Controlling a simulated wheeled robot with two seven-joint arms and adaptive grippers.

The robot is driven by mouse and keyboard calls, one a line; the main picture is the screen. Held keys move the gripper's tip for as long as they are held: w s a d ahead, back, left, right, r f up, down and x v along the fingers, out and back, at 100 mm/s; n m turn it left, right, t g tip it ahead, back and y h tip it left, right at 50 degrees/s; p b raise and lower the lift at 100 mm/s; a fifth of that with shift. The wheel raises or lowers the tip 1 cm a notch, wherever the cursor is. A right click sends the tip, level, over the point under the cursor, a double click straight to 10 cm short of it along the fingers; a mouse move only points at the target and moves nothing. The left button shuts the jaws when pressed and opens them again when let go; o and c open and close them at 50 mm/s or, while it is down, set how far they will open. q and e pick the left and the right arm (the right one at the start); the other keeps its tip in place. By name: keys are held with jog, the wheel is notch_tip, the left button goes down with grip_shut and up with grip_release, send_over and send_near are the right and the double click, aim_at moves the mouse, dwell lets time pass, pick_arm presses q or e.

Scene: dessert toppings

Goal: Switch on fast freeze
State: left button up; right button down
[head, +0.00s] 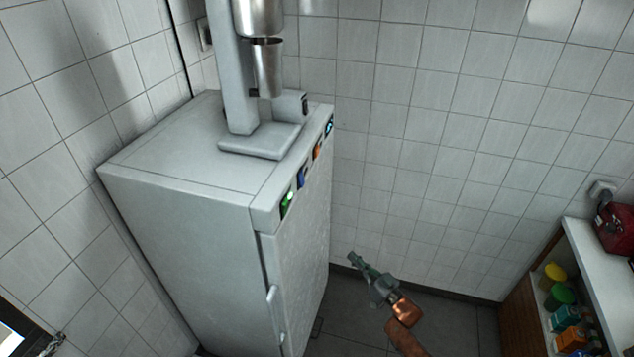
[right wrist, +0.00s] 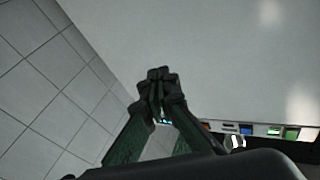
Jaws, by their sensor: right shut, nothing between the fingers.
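A tall grey-white freezer cabinet (head: 180,220) stands against the left wall. A control strip with coloured switches runs along its top front edge: a lit green one (head: 287,204), a blue one (head: 302,177), an orange one (head: 317,151) and a cyan one (head: 329,128). Which one is fast freeze cannot be read. In the right wrist view, the strip (right wrist: 262,130) shows partly behind the gripper. My right gripper (head: 352,257) is shut and empty, over the floor right of the cabinet and apart from the strip. Its closed fingertips (right wrist: 158,76) show in the right wrist view. My left gripper is out of view.
A grey drink mixer (head: 237,80) with a metal cup stands on the cabinet top. A shelf unit (head: 585,262) at the right holds several coloured containers, with a red appliance (head: 615,228) on top. The floor (head: 460,325) between is clear. Tiled walls close the corner.

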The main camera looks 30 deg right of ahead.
aim_at(303, 180)
jog(key=s+a+r+n+y, duration=0.1)
jog(key=r+y, duration=0.3)
jog(key=r, duration=0.5)
jog(key=s+a+r+n+y+p, duration=0.1)
jog(key=r+n+y, duration=0.3)
jog(key=r, duration=0.6)
jog(key=s+a+r+n+y+p, duration=0.1)
jog(key=a+r+n+y, duration=0.2)
jog(key=r, duration=0.7)
jog(key=shift+a+y, duration=0.15)
jog(key=shift+y, duration=0.85)
jog(key=shift+w+r+p, duration=0.1)
jog(key=shift+p, duration=0.2)
jog(key=shift+w+a+r+p, duration=0.55)
jog(key=shift+w+a+r, duration=0.35)
jog(key=shift+w+a, duration=0.5)
jog(key=shift+w+a+r+p, duration=0.5)
jog(key=shift+w+a+r, duration=0.55)
jog(key=shift+w, duration=0.5)
jog(key=shift+w+a+r+p, duration=0.55)
jog(key=shift+w+a+r, duration=0.25)
jog(key=shift+w+a, duration=0.65)
